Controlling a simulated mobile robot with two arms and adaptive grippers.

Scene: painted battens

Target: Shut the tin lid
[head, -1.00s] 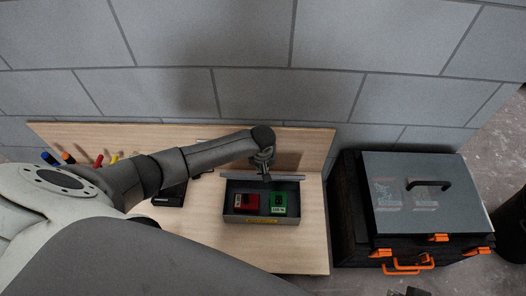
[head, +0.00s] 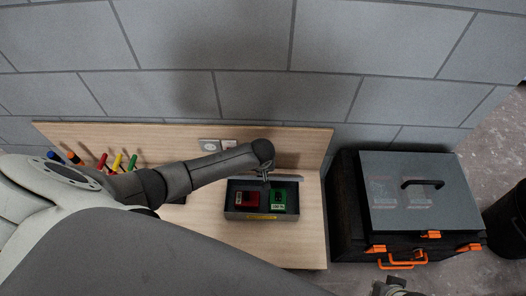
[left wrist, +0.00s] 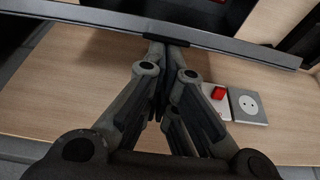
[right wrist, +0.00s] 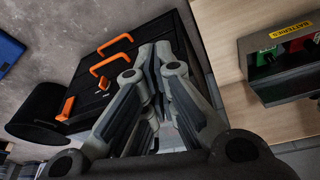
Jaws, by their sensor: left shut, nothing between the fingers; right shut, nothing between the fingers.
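The tin (head: 290,214) is an open dark grey box on the wooden bench, with a yellow label on its front. A red block (head: 251,199) and a green block (head: 278,200) sit inside it. Its grey lid (head: 288,178) stands raised along the back edge. The lid's edge crosses the left wrist view (left wrist: 235,46) as a grey bar. My left gripper (head: 264,177) is shut and empty, its tips at the lid's edge; contact is hard to tell. My right gripper (right wrist: 154,52) is shut and empty, away from the tin, low right in the head view (head: 395,286).
Wall sockets (head: 209,145) are behind my left forearm. Coloured-handled tools (head: 116,162) stand at the back left. A black toolbox (head: 407,196) with a grey top and orange latches stands right of the bench. A dark bin (head: 508,222) is at the far right.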

